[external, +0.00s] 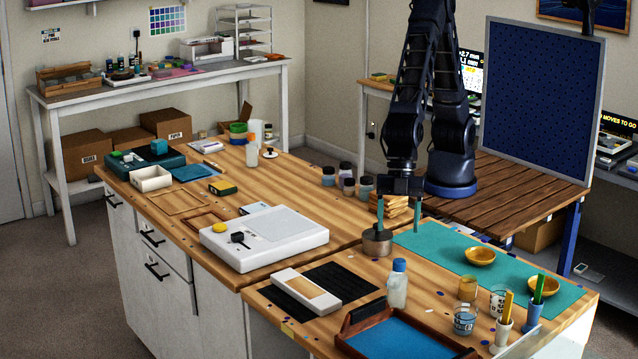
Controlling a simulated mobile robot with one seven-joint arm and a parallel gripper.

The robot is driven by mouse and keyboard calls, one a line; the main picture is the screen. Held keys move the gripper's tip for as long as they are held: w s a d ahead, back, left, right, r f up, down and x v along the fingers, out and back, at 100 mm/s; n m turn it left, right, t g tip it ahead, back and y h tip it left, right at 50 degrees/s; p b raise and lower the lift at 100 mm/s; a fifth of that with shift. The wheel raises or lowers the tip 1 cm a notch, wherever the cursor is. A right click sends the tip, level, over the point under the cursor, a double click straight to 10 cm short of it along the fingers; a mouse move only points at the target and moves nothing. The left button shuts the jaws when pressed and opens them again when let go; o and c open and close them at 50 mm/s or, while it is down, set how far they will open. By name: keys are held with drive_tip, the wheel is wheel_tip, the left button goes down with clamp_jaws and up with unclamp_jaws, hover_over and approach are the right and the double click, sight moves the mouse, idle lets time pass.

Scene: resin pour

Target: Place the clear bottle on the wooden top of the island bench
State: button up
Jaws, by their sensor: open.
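A clear, whitish bottle with a blue cap (397,288) stands upright on the near part of the wooden top, in front of the teal mat. The island bench's wooden top (300,178) runs from the back left to the front right. My gripper (399,228) points down with its two teal fingers apart and nothing between them. It is behind and above the bottle, apart from it. The left finger comes down at a small metal cup (377,243); I cannot tell whether they touch.
A white scale-like device (265,238), a black mat with a white frame (305,293) and a blue-lined tray (400,340) surround the bottle. Glass cups (465,318) and gold bowls (480,256) are to the right. Lidded jars (348,186) stand farther back. The top's middle stretch is clear.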

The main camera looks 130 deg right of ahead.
drive_tip(key=s+d+r+m+t+h, duration=0.1)
drive_tip(key=s+d+r+m, duration=0.1)
drive_tip(key=s+d+r, duration=0.85)
drive_tip(key=s+d+r+m+h, duration=0.15)
drive_tip(key=s+d+r, duration=0.5)
drive_tip(key=d, duration=0.65)
drive_tip(key=s+d+m, duration=0.2)
drive_tip(key=s+d, duration=0.5)
drive_tip(key=s, duration=0.5)
drive_tip(key=s+d+m, duration=0.3)
drive_tip(key=s+d, duration=0.4)
drive_tip(key=s, duration=0.5)
drive_tip(key=shift+s+d, duration=0.2)
drive_tip(key=shift+s, duration=0.2)
